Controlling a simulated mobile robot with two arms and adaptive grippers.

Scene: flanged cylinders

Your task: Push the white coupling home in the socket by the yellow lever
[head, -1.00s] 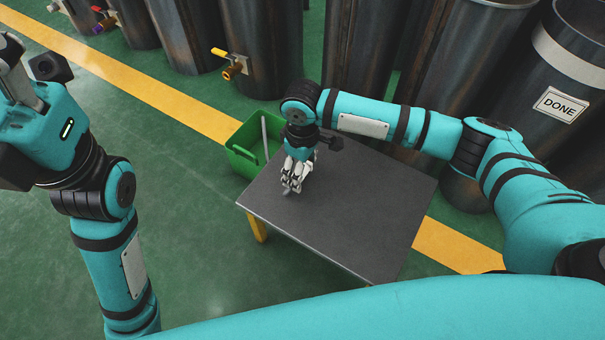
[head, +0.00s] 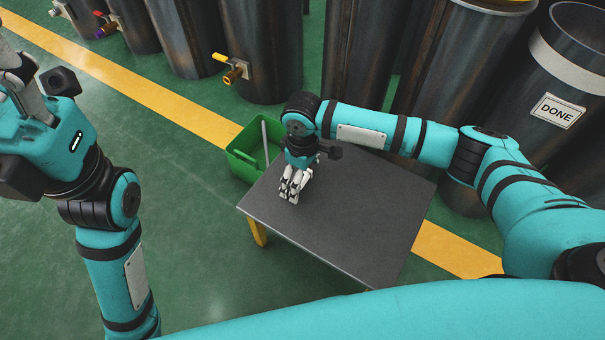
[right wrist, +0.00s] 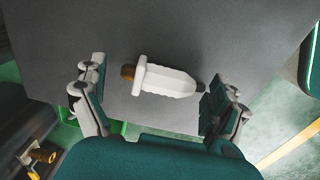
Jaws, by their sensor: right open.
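The white coupling (right wrist: 168,81) lies on the dark grey table (head: 350,225), with a brown end at left and a dark tip at right in the right wrist view. My right gripper (right wrist: 158,98) is open, with one finger off each end of the coupling, apart from it. In the head view my right gripper (head: 292,194) is low over the table's far left corner, and I cannot make out the coupling there. The brass socket (head: 234,75) by the yellow lever (head: 220,57) sticks out from a dark cylinder. My left gripper (head: 22,80) is raised at the left edge, partly cut off.
A green bin (head: 240,166) with a grey rod inside stands on the floor against the table's far left side. Tall dark cylinders stand behind, one with a DONE label (head: 557,110). Fittings with red and purple levers are at upper left. The table's near part is clear.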

